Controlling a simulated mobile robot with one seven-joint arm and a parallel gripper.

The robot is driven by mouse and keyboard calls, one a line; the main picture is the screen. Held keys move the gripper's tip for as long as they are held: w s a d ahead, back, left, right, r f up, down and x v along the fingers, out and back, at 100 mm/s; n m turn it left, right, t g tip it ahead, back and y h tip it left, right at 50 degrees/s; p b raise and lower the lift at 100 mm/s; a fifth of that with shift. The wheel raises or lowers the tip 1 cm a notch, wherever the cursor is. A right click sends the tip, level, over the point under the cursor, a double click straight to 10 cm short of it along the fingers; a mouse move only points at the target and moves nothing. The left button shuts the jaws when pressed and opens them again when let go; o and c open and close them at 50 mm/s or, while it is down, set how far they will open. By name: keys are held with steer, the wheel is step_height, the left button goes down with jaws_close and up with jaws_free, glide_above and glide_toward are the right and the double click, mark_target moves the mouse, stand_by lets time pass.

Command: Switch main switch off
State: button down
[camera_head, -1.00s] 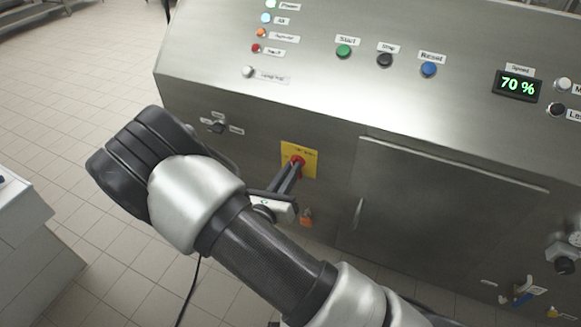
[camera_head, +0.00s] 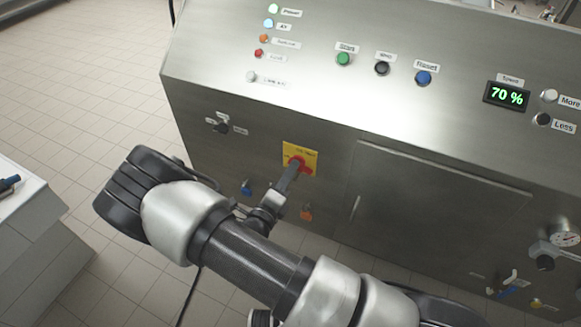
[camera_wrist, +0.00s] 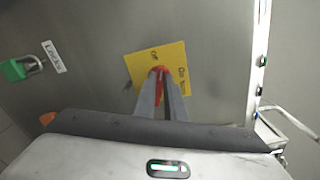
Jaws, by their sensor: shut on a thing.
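The main switch is a red rotary knob (camera_head: 298,162) on a yellow plate (camera_head: 301,150) on the machine's front, left of a cabinet door. In the wrist view the yellow plate (camera_wrist: 183,57) fills the upper middle, and a bit of the red knob (camera_wrist: 161,70) shows between the fingertips. My gripper (camera_head: 292,168) reaches up to the knob from below and is shut on it. In the wrist view both fingers of my gripper (camera_wrist: 161,76) meet at the knob. Most of the knob is hidden by the fingers, so its exact setting is hard to tell.
A small selector switch (camera_head: 221,127) sits left of the plate. An orange part (camera_head: 306,213) and a blue part (camera_head: 246,188) sit below. The closed cabinet door (camera_head: 430,205) is to the right. A green padlock (camera_wrist: 20,68) shows in the wrist view.

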steer(key=shift+f+n+p, duration=0.1)
steer(key=shift+n+p, duration=0.5)
steer(key=shift+n, duration=1.5)
steer(key=c, duration=1.8)
jaws_free()
steer(key=v, duration=1.7)
steer(key=shift+s+a, duration=0.15)
steer(key=shift+s, duration=0.1)
